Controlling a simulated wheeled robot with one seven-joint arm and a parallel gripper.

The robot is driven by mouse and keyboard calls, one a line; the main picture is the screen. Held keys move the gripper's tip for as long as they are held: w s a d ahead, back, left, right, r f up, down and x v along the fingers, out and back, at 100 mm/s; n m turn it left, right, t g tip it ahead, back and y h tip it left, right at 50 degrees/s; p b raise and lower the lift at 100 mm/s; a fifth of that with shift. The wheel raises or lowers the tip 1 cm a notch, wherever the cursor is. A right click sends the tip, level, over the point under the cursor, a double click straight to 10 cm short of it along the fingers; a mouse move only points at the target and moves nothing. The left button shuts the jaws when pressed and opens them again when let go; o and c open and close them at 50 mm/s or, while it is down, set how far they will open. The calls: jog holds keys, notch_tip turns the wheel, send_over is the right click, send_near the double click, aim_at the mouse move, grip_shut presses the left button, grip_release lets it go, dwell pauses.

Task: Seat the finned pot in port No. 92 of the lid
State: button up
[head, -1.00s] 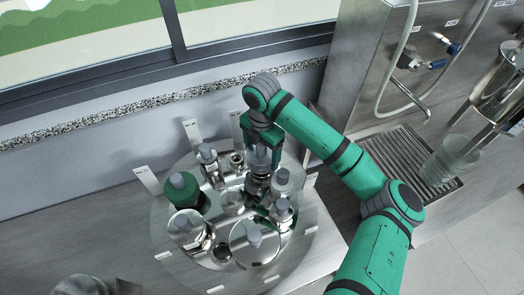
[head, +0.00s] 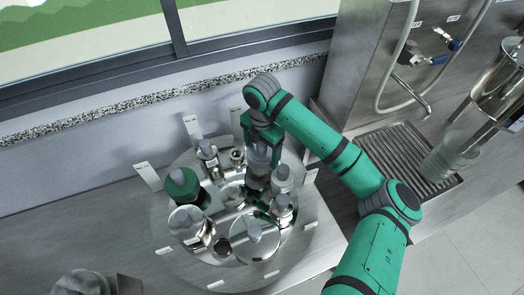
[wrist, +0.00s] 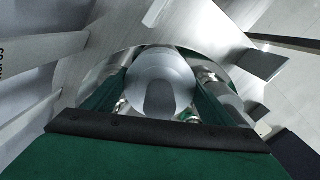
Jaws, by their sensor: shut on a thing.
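The round shiny lid (head: 163,228) lies on the bench with several grey-capped fittings standing on it. My gripper (head: 261,146) is over the lid's far right part, pointing down, shut on a grey-topped metal pot (head: 258,160). In the wrist view the pot's rounded grey top (wrist: 160,85) sits between the green fingers. The pot stands upright among its neighbours; its lower end and any fins are hidden, so I cannot tell whether it touches the lid. An open-looking metal port (head: 237,156) shows left of the gripper. I cannot read which port is No. 92.
A fitting (head: 281,178) stands close right of the held pot. White label tags (head: 147,176) ring the lid. A sink grate (head: 410,165) lies right.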

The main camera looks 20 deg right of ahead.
jog(key=shift+f, duration=0.1)
jog(key=o, duration=1.4)
jog(key=shift+o, duration=0.2)
notch_tip(320, 180, up, 10)
jog(key=shift+d+r, duration=0.1)
jog(key=shift+r, duration=0.3)
